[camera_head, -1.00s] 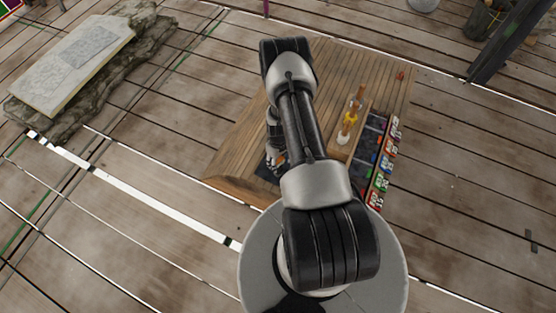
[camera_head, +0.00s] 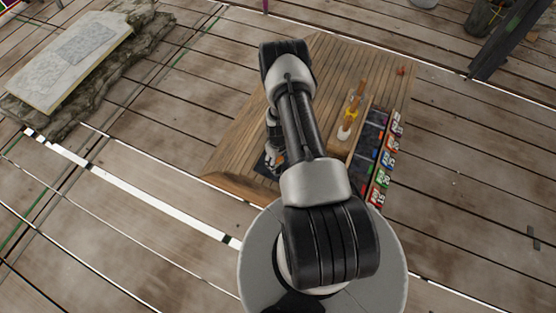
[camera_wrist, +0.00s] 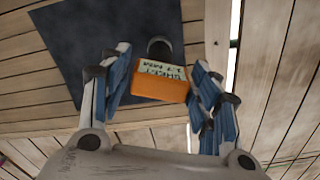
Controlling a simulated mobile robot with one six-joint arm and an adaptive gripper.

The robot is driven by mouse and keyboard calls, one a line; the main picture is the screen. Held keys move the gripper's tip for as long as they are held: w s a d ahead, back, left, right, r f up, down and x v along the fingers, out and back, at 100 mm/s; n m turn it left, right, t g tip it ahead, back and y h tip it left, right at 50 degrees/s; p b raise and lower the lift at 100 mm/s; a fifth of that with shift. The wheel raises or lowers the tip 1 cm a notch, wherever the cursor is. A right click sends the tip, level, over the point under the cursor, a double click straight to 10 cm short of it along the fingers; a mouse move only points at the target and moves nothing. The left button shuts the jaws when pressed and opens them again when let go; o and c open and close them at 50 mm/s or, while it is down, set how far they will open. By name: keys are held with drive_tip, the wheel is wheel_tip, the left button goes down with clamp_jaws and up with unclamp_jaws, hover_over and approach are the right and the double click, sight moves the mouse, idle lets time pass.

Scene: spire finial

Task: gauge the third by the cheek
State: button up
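In the wrist view an orange block (camera_wrist: 162,88) with a pale label lies between my gripper's fingers (camera_wrist: 160,75). The label's first line seems to read "CHEEK"; the rest is hard to read. A black cylindrical part (camera_wrist: 159,47) shows just behind the block. Narrow gaps seem to separate the blue finger pads from the block's sides, so my gripper looks open around it. A dark mat (camera_wrist: 85,45) lies beneath. In the head view my gripper (camera_head: 275,160) is low over the table's left part, partly hidden by my arm. Upright brown, yellow and white pieces (camera_head: 351,113) stand on a wooden block (camera_head: 341,148).
The wooden table (camera_head: 235,150) has a dark tray (camera_head: 369,140) and a row of coloured, labelled items (camera_head: 384,160) along its right side. A small red object (camera_head: 401,71) lies at the far right corner. A stone slab (camera_head: 75,60) stands on the floor at left.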

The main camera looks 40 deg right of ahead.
drive_tip(key=shift+o, duration=1.2)
